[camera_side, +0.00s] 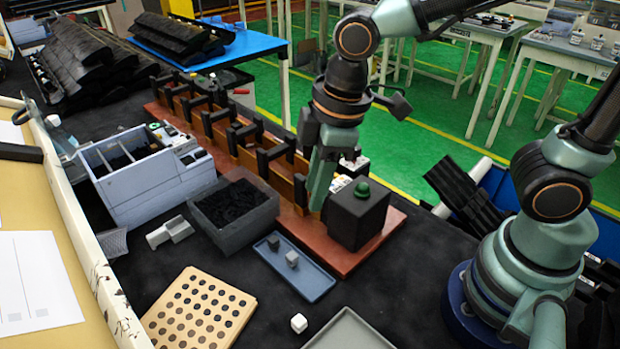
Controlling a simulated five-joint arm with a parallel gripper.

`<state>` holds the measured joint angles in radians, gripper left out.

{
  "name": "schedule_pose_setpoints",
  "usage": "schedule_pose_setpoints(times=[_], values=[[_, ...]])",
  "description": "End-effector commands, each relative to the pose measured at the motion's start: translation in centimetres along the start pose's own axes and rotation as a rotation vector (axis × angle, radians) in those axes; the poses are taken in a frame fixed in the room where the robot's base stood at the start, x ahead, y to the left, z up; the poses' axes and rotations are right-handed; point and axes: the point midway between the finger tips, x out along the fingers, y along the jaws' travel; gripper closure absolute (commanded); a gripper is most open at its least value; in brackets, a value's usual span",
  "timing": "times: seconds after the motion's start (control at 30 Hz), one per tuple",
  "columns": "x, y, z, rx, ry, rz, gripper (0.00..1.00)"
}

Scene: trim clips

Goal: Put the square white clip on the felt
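A small white square clip (299,323) lies on the dark table at the lower middle, just left of a grey tray. It stands apart from everything around it. I cannot tell for sure which surface is the felt; a blue-grey tray or pad (312,287) with two small grey blocks (284,250) lies behind the clip. My gripper (317,207) points down over the reddish-brown board, just left of a black box with a green knob, well behind the clip. Its fingertips are small and seen edge-on, so its opening is unclear. I see nothing held in it.
The black box (357,217) stands on the brown board (368,250). A wooden board with dark holes (172,321) is front left, the grey tray (350,334) front right. A dark bin (226,238) and a white-grey machine (150,190) stand left. Bare table lies around the clip.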

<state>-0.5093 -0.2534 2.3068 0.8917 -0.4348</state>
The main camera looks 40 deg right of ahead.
Motion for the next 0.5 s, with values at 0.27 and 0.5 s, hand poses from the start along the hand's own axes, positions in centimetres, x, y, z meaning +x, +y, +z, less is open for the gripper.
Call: schedule_pose_setpoints(times=[0.27,0.5], values=[[-5.5,8.4,7.8,0.671,0.18,0.172,0.64],[-7.2,10.1,11.0,0.904,0.249,0.235,0.64]])
